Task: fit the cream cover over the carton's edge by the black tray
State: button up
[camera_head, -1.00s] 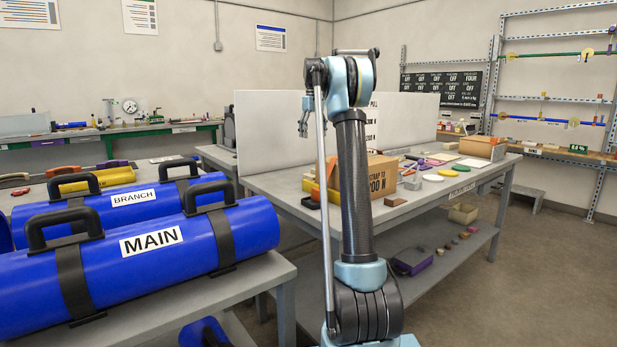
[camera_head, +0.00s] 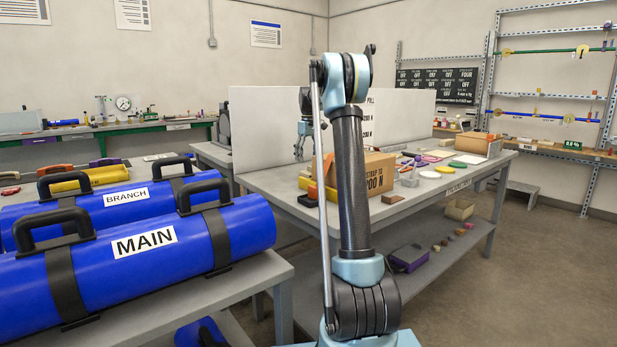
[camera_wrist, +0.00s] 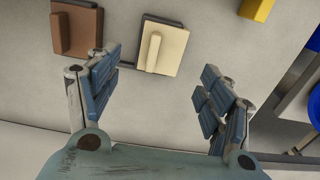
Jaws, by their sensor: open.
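The cream cover (camera_wrist: 166,46) lies on the grey tabletop in the wrist view, a flat plate with a raised bar along it and a dark edge. My gripper (camera_wrist: 160,63) is open, its blue-padded fingers apart, with the cover beyond and between the tips. It holds nothing. In the head view my gripper (camera_head: 304,138) hangs above the left end of the table, partly hidden by my arm. The carton (camera_head: 378,172) stands on that table, partly hidden behind my arm. I cannot make out the black tray for certain.
A similar brown piece (camera_wrist: 78,29) lies left of the cream cover, and a yellow object (camera_wrist: 257,9) lies to the upper right. The white panel (camera_head: 275,130) rises behind the table. Blue MAIN and BRANCH cylinders fill the left table (camera_head: 255,281).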

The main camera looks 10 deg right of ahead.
aim_at(309, 172)
jog(key=shift+s+d+f, duration=0.1)
jog(key=shift+s+f, duration=0.05)
jog(key=shift+f, duration=1.3)
jog(key=shift+s+f, duration=0.1)
jog(key=shift+f, duration=1.3)
jog(key=c, duration=1.1)
